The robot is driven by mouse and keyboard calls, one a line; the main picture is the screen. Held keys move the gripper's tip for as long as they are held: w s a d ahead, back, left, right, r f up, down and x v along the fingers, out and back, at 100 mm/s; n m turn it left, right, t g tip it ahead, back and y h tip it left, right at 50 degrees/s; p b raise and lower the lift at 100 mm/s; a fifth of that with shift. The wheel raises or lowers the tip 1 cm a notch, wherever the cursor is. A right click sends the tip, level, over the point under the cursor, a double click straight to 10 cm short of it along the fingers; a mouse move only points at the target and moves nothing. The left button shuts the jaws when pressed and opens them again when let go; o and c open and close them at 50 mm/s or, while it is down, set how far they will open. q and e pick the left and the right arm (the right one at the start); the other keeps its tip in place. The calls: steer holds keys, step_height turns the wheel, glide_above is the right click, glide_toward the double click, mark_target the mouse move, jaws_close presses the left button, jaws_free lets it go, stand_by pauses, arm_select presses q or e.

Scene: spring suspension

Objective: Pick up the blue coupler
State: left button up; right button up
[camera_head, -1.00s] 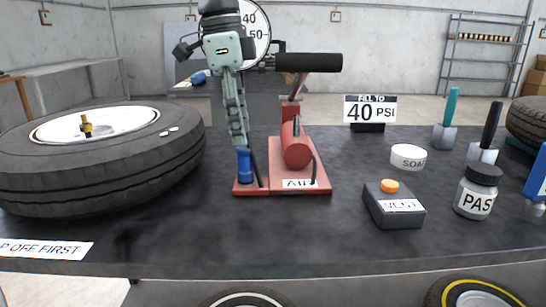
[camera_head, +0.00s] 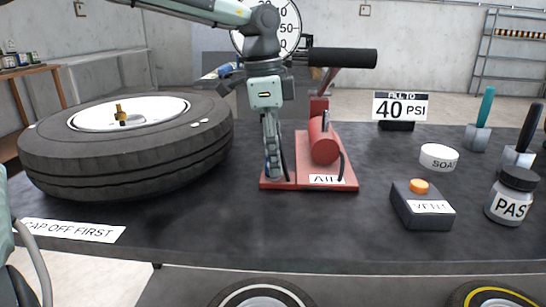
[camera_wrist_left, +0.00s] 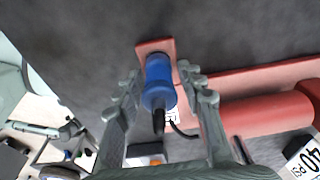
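The blue coupler (camera_wrist_left: 158,82) stands upright on the front left corner of the red pump base (camera_head: 309,181). A black hose end leaves its top. My left gripper (camera_head: 272,172) points down over it; in the head view its fingers hide most of the coupler. In the left wrist view, the left gripper's fingers (camera_wrist_left: 160,80) stand on both sides of the coupler, with a visible gap. The gripper is open. Green-grey parts at the lower left of the wrist view look like my right arm; its finger state is too small to tell.
A tire (camera_head: 130,158) lies to the left. The red pump cylinder (camera_head: 323,140) and black handle (camera_head: 343,57) are close to the right of my left gripper. A dark box with an orange button (camera_head: 422,207), a jar (camera_head: 512,196) and a 40 PSI sign (camera_head: 400,106) stand further right.

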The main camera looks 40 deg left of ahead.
arm_select(q)
jaws_close()
steer(key=shift+r, duration=0.1)
step_height(320, 180, up, 13)
steer(key=shift+w+r, duration=0.1)
steer(key=shift+r, duration=0.05)
step_height(320, 180, up, 18)
steer(key=p, duration=0.5)
steer(key=shift+f, duration=0.25)
arm_select(e)
step_height(320, 180, down, 7)
steer(key=shift+s+a+g+y, duration=0.2)
steer(key=shift+g+y, duration=0.1)
steer(key=shift+r, duration=0.1)
